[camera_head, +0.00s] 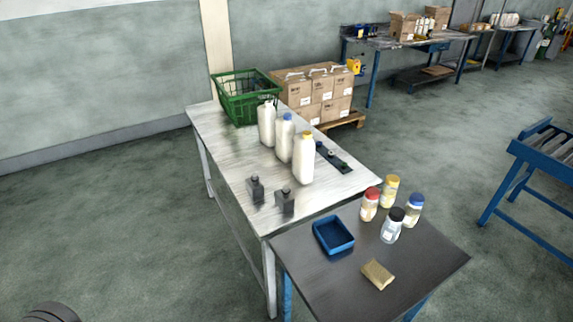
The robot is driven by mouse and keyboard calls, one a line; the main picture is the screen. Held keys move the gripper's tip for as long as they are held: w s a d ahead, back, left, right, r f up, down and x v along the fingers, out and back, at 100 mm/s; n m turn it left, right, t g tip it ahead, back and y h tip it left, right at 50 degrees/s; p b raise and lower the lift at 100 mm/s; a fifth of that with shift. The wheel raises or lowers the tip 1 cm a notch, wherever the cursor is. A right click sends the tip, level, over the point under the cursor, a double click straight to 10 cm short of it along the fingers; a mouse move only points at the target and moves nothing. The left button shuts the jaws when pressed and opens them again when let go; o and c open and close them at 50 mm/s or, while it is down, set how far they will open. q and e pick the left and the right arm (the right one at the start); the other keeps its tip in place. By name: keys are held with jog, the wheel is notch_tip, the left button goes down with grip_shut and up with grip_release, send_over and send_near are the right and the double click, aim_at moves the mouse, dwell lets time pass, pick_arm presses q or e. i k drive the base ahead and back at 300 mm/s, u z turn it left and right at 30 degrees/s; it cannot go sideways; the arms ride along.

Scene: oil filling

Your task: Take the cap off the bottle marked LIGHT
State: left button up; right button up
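Three tall white bottles stand upright in a row on the long light table (228,150). The left one (266,124) has a pale top, and I cannot tell whether it is capped. The middle one (285,142) has a blue cap (287,117). The right one (303,162) has a yellow cap (307,134). No marking is readable, so I cannot tell which is LIGHT. Two small dark containers (255,190) (285,202) stand near the front, and a dark strip (332,157) with small round pieces lies right of the bottles. Neither gripper is in view.
A dark table (330,282) in front holds several lidded jars (391,228), a blue tray (320,246) and a tan block (377,273). A green crate (241,112) sits at the light table's far end. Stacked cartons (318,88) stand behind.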

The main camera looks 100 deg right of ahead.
aim_at(303, 149)
jog(key=z, duration=1.7)
jog(key=i, duration=1.8)
jog(key=z, duration=2.85)
jog(key=i, duration=0.5)
jog(key=z, duration=0.1)
